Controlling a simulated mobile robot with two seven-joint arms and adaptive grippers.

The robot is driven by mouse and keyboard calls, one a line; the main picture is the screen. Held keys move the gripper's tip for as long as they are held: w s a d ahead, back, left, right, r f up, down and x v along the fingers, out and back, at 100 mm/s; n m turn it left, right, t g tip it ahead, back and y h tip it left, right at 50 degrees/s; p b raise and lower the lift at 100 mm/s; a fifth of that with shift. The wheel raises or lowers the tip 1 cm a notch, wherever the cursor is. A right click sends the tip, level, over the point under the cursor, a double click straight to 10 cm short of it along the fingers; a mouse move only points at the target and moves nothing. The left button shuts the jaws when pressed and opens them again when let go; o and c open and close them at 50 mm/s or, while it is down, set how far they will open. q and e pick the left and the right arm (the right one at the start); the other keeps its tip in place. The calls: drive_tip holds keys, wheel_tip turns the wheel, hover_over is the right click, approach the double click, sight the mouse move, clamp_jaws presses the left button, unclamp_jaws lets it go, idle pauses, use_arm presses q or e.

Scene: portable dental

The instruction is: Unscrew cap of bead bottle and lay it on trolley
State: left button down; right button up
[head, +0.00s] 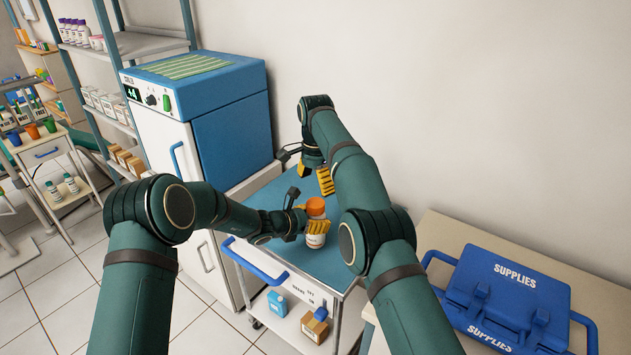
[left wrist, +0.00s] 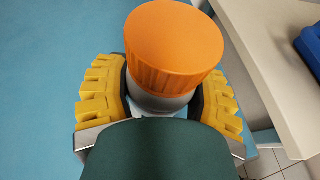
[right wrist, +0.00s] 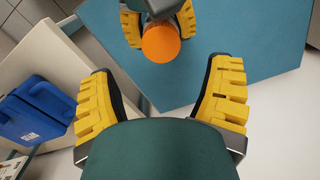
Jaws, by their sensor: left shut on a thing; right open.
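The bead bottle (head: 315,240) is a white bottle with a label, standing upright at the trolley's top. Its orange ribbed cap (head: 316,206) is on the bottle and also shows in the left wrist view (left wrist: 174,48) and the right wrist view (right wrist: 160,44). My left gripper (head: 310,226) is shut on the bottle body below the cap, with a yellow finger on each side. My right gripper (head: 322,180) is open and empty, above the trolley behind the bottle. The trolley (head: 345,262) has a blue top, bare around the bottle.
A blue-and-white cabinet (head: 215,110) stands left of the trolley. A blue supplies case (head: 510,295) sits on a bench (head: 445,235) at right. The wall rises behind the trolley.

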sight(316, 202)
drive_tip(key=shift+a+m, duration=0.1)
drive_tip(key=shift+m, duration=0.3)
drive_tip(key=shift+f, duration=3.8)
drive_tip(key=c, duration=1.3)
drive_tip(key=n, duration=1)
drive_tip(key=o, duration=1.3)
